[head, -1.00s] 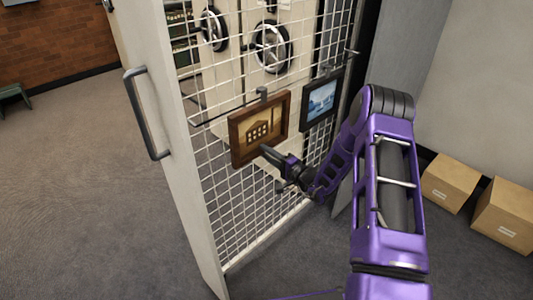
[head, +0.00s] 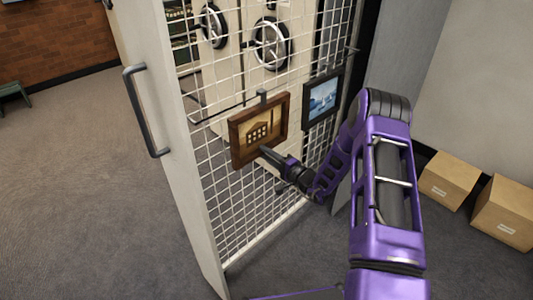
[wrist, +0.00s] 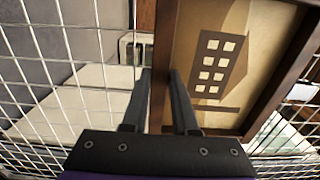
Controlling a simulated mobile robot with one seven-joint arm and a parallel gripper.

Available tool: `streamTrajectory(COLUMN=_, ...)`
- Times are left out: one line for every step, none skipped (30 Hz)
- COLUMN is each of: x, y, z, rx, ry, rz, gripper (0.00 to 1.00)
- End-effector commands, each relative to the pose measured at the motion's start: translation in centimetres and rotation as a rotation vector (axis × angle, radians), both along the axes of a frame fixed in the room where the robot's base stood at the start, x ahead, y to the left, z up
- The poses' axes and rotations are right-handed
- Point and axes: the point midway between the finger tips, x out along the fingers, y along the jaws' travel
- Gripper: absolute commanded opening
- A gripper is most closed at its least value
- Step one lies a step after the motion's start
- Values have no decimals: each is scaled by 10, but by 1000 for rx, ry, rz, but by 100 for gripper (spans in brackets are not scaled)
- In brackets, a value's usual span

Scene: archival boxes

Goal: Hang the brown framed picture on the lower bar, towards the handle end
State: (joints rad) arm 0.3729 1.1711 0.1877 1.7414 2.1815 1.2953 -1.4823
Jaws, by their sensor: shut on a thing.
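The brown framed picture (head: 259,128), a tan image of a dark building, is upright in front of the white mesh panel in the head view. A dark hook piece shows above its top edge; whether it rests on the bar (head: 208,116) behind cannot be told. My gripper (head: 267,152) is shut on the frame's lower edge. In the wrist view my gripper (wrist: 165,92) has one finger on each side of the brown frame edge (wrist: 163,60). The handle (head: 146,112) is on the panel's white end post at the left.
A dark-framed blue picture (head: 322,98) hangs on the mesh just right of the brown one. Black wheels (head: 271,44) show behind the mesh. Cardboard boxes (head: 449,179) stand on the floor at the right.

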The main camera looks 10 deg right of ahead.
Motion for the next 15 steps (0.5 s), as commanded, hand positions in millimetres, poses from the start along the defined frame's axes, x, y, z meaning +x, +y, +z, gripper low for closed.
streamTrajectory(x=1, y=0, z=1, rx=1, ry=-3, rz=0, gripper=0)
streamTrajectory(x=1, y=0, z=1, rx=1, ry=-3, rz=0, gripper=0)
streamTrajectory(x=1, y=0, z=1, rx=0, ry=-4, rz=0, gripper=0)
streamTrajectory(x=1, y=0, z=1, rx=0, ry=-4, rz=0, gripper=0)
streamTrajectory(x=1, y=0, z=1, rx=1, ry=-3, rz=0, gripper=0)
streamTrajectory(x=1, y=0, z=1, rx=1, ry=-3, rz=0, gripper=0)
streamTrajectory(x=1, y=0, z=1, rx=1, ry=-3, rz=0, gripper=0)
streamTrajectory(x=1, y=0, z=1, rx=1, ry=-3, rz=0, gripper=0)
streamTrajectory(x=1, y=0, z=1, rx=1, ry=-3, rz=0, gripper=34)
streamTrajectory(x=1, y=0, z=1, rx=1, ry=-3, rz=0, gripper=40)
streamTrajectory(x=1, y=0, z=1, rx=1, ry=-3, rz=0, gripper=45)
streamTrajectory(x=1, y=0, z=1, rx=1, ry=-3, rz=0, gripper=52)
streamTrajectory(x=0, y=0, z=0, rx=0, ry=-2, rz=0, gripper=58)
streamTrajectory(x=0, y=0, z=0, rx=0, ry=-2, rz=0, gripper=62)
streamTrajectory(x=0, y=0, z=0, rx=1, ry=-2, rz=0, gripper=62)
